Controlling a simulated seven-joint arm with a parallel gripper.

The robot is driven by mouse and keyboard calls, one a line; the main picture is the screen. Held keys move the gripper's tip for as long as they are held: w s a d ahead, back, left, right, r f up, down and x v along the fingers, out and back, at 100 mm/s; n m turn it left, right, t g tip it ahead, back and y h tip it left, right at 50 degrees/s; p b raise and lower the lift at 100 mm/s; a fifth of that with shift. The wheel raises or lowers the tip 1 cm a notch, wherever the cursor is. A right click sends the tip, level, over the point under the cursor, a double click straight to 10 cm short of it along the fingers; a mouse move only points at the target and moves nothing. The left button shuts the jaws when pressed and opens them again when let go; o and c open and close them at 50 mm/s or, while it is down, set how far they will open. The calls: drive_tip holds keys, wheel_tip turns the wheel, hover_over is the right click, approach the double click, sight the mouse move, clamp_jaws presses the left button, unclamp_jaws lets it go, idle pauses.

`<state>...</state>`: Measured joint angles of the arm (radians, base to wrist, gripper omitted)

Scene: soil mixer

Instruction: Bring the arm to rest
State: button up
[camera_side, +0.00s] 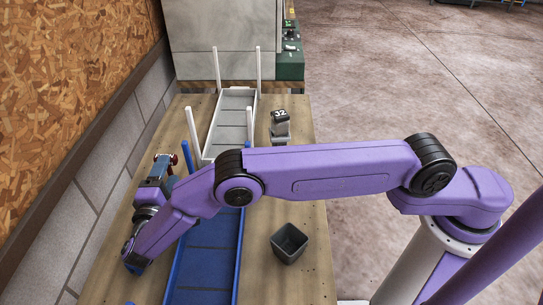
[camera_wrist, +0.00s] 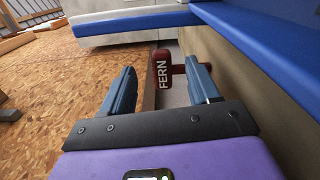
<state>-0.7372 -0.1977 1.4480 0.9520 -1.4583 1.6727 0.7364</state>
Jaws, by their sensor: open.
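My purple arm crosses the side view, and my gripper (camera_side: 167,165) is at the left edge of the wooden table, beside the wall. In the wrist view my gripper (camera_wrist: 158,68) is open, its two blue-grey fingers apart. A dark red piece lettered FERN (camera_wrist: 162,72) shows in the gap, toward the fingertips; a small red part (camera_side: 174,158) also shows by the gripper in the side view. I cannot tell whether the fingers touch it. My arm partly hides the blue tray in the side view.
The long blue tray (camera_side: 205,265) and a pale tray with white posts (camera_side: 235,108) lie on the table (camera_side: 305,275). A dark empty pot (camera_side: 289,243) and a tag marked 32 (camera_side: 280,115) stand to their right. A grey machine (camera_side: 225,45) stands behind; a chipboard wall (camera_side: 65,90) is left.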

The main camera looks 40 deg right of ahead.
sight(174, 155)
drive_tip(key=shift+d, duration=0.1)
drive_tip(key=x, duration=0.8)
drive_tip(key=shift+f, duration=0.1)
drive_tip(key=shift+r, duration=0.3)
